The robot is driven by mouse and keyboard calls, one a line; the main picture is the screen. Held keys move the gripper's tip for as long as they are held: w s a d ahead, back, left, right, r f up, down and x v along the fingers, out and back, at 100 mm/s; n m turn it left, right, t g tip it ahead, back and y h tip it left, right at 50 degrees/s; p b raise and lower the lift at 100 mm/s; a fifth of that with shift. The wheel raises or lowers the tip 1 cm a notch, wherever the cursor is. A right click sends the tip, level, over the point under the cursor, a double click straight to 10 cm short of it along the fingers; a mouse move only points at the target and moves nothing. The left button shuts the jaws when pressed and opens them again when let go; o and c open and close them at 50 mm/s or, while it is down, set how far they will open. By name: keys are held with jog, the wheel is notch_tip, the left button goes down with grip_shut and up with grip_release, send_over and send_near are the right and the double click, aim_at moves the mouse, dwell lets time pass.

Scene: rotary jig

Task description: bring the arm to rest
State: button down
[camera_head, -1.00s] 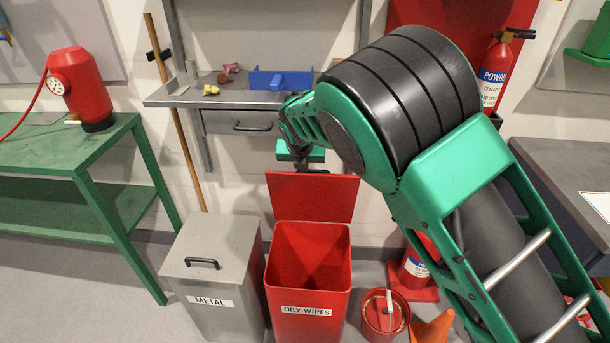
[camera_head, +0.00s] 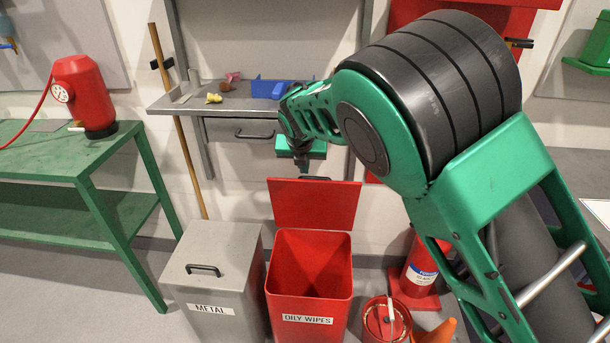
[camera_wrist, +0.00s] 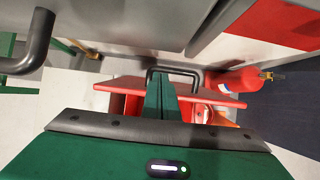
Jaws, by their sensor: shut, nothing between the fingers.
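My arm crosses the right half of the head view, its large black elbow drum high up. My gripper (camera_head: 302,165) hangs below its green body, in front of the wall drawer and above the raised red lid of the oily wipes bin. In the wrist view the dark green fingers of my gripper (camera_wrist: 160,97) are together, with nothing seen between them. The fingertips are small and partly dark in the head view.
The red oily wipes bin (camera_head: 310,293) stands open beside the grey metal bin (camera_head: 212,275). A grey shelf (camera_head: 185,104) with a drawer (camera_head: 241,131) is behind my gripper. A green bench (camera_head: 55,155) is at left. A red bucket (camera_head: 383,320) and extinguisher (camera_head: 419,268) are near my arm.

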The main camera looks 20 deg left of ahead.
jog(key=v, duration=0.5)
jog(key=w+d+r+m+g+h, duration=0.15)
jog(key=d+m, duration=0.35)
jog(key=d, duration=0.6)
jog(key=w+d+r+m, duration=0.2)
jog(key=d+m, duration=0.2)
jog(key=d, duration=0.6)
jog(key=s+d+r+m+g, duration=0.1)
jog(key=s+d+m, duration=0.3)
jog(key=d, duration=0.6)
jog(key=s+d+r+m+g, duration=0.1)
jog(key=s+d+m, duration=0.1)
jog(key=d+m, duration=0.7)
jog(key=s+d+r+m+g, duration=0.1)
jog(key=s+d+m, duration=0.9)
jog(key=s+d, duration=0.8)
jog(key=s+d+f+m+g, duration=0.1)
jog(key=s+d+m, duration=0.1)
jog(key=s+m, duration=0.4)
jog(key=s+d+f+m, duration=0.1)
jog(key=s+m, duration=0.5)
jog(key=s, duration=0.7)
jog(key=shift+d+f+m+g, duration=0.15)
jog(key=shift+d+m+g, duration=0.25)
jog(key=shift+d, duration=0.3)
